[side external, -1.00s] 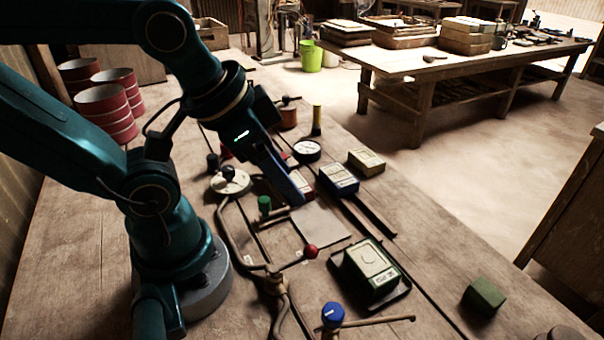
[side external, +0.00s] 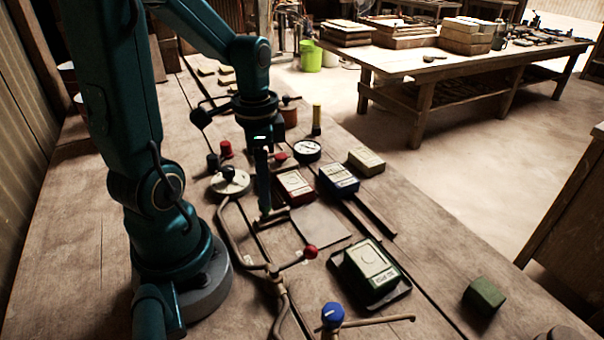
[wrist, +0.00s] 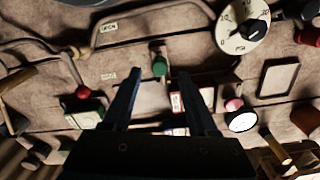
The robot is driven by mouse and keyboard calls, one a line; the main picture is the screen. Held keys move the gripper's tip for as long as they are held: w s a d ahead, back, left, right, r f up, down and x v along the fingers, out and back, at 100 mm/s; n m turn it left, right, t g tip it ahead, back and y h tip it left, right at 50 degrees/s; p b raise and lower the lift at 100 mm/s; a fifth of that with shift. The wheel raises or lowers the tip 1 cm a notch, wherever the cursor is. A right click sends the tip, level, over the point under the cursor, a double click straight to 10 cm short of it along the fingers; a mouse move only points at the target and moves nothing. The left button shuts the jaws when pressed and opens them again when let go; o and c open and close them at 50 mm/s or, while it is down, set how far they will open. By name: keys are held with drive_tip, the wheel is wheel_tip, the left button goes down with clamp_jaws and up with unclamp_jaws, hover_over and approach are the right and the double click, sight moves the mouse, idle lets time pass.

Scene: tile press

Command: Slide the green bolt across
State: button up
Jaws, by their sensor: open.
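The green bolt's knob (wrist: 159,66) shows in the wrist view just beyond and between my two fingertips. In the side view the knob is hidden behind my gripper (side external: 265,206), and only its brown bar (side external: 276,215) shows beside the fingertips. My gripper (wrist: 159,74) is open, with its fingers pointing down, one to each side of the knob in the wrist picture. I cannot tell whether either finger touches the knob or how deep the fingers reach.
A dial with a black knob (side external: 229,175) stands left of my gripper. A red tile box (side external: 294,187) and a blue one (side external: 338,181) lie to the right. A red-knobbed lever (side external: 311,251) and blue knob (side external: 333,315) are nearer the camera. A bare plate (side external: 318,226) lies between.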

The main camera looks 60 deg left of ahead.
drive_tip(key=shift+f, duration=1.55)
clamp_jaws()
